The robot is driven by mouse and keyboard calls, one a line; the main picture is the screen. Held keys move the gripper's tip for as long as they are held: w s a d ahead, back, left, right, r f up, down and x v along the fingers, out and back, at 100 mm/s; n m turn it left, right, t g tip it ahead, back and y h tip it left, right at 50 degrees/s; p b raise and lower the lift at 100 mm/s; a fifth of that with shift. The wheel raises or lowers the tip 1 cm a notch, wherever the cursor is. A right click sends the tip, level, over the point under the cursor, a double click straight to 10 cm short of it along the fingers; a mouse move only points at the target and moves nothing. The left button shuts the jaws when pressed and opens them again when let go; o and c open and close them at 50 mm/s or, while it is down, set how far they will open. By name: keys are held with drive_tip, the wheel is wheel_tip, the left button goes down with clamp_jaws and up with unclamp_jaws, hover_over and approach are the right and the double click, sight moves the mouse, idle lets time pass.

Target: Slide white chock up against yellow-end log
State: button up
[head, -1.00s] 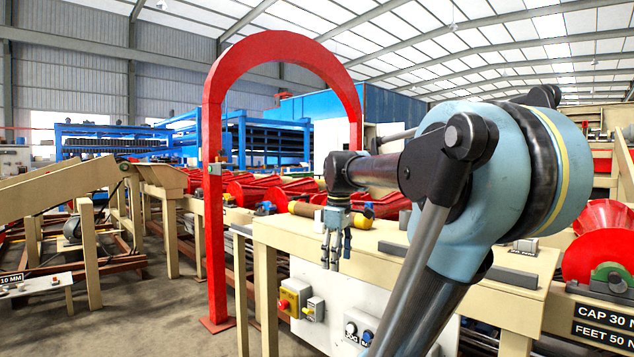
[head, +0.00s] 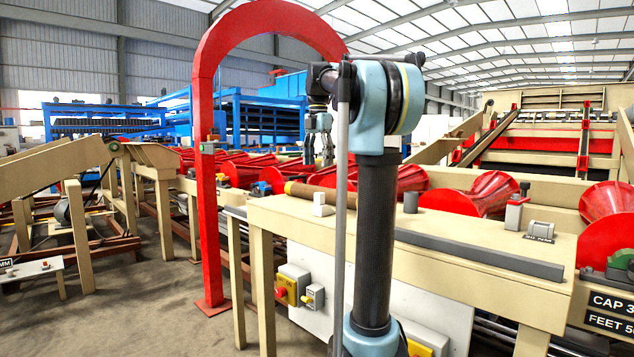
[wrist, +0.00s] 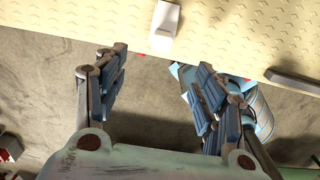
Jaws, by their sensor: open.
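The white chock (head: 321,204) stands on the beige table, near its left front part. It also shows in the wrist view (wrist: 165,22) at the top, just ahead of the space between my fingers. A brown log (head: 310,192) lies close behind the chock, with a yellowish left end; my arm hides its right part. My gripper (head: 318,158) is open and empty, fingers down, raised above the table and apart from the chock. In the wrist view my gripper (wrist: 155,90) has its fingers spread wide, with floor and the table edge between them.
A long grey bar (head: 475,254) lies along the beige table (head: 440,240). A red arch (head: 207,200) rises left of the table. Red rollers (head: 485,192) lie behind.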

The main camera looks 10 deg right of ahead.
sight(318, 204)
wheel_tip(318, 204, down, 17)
drive_tip(key=shift+s, duration=0.1)
idle(0.6)
drive_tip(key=shift+c, duration=0.5)
drive_tip(key=c, duration=1.1)
drive_tip(key=shift+c, duration=0.2)
drive_tip(key=shift+r, duration=0.15)
